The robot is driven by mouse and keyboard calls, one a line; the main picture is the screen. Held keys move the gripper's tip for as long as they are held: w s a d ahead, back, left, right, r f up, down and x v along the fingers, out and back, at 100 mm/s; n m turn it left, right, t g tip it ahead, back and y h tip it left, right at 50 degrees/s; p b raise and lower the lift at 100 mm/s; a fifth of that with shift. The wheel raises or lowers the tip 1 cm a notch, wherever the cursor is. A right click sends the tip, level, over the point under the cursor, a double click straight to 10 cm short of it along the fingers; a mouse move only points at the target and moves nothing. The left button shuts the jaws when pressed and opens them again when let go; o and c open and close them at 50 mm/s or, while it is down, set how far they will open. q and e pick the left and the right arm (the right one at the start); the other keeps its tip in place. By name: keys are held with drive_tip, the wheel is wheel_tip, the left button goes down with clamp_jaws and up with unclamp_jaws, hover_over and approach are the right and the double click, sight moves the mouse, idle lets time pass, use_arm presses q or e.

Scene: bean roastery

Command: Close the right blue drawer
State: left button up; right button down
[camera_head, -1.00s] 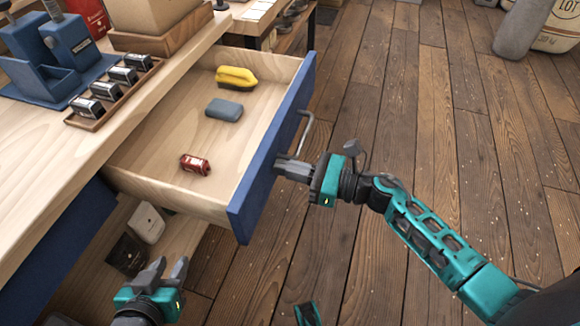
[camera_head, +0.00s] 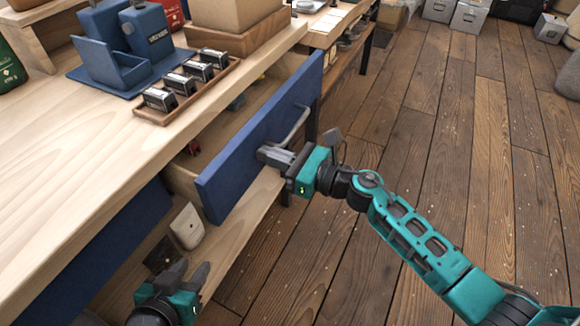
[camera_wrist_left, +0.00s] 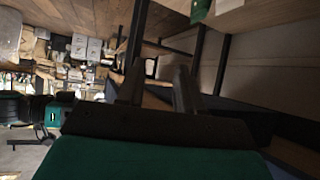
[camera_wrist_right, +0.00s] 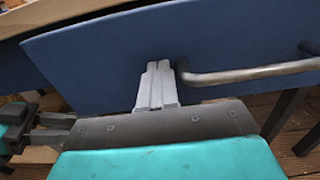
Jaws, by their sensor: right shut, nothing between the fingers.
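The right blue drawer (camera_head: 262,143) is partly open under the wooden worktop, its blue front standing out from the bench. Its silver bar handle (camera_head: 293,127) shows at the right part of the front. My right gripper (camera_head: 267,154) is shut and empty, its fingertips at the blue front beside the handle. In the right wrist view the closed fingers (camera_wrist_right: 157,88) meet the blue front (camera_wrist_right: 110,60), left of the handle (camera_wrist_right: 250,74). My left gripper (camera_head: 190,275) is open and empty, low by the shelf under the bench; its parted fingers also show in the left wrist view (camera_wrist_left: 158,85).
On the worktop (camera_head: 60,190) stand a wooden tray of small dark boxes (camera_head: 158,118), a blue stand (camera_head: 125,75) and a cardboard box (camera_head: 230,14). A white pouch (camera_head: 187,227) is on the lower shelf. The wooden floor (camera_head: 440,150) to the right is clear.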

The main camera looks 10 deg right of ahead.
sight(226, 139)
drive_tip(key=b+x, duration=0.3)
drive_tip(key=x, duration=0.7)
drive_tip(key=shift+f, duration=0.1)
drive_tip(key=shift+w+a, duration=0.25)
drive_tip(key=shift+a, duration=0.1)
drive_tip(key=shift+r, duration=0.35)
drive_tip(key=shift+w+a, duration=0.1)
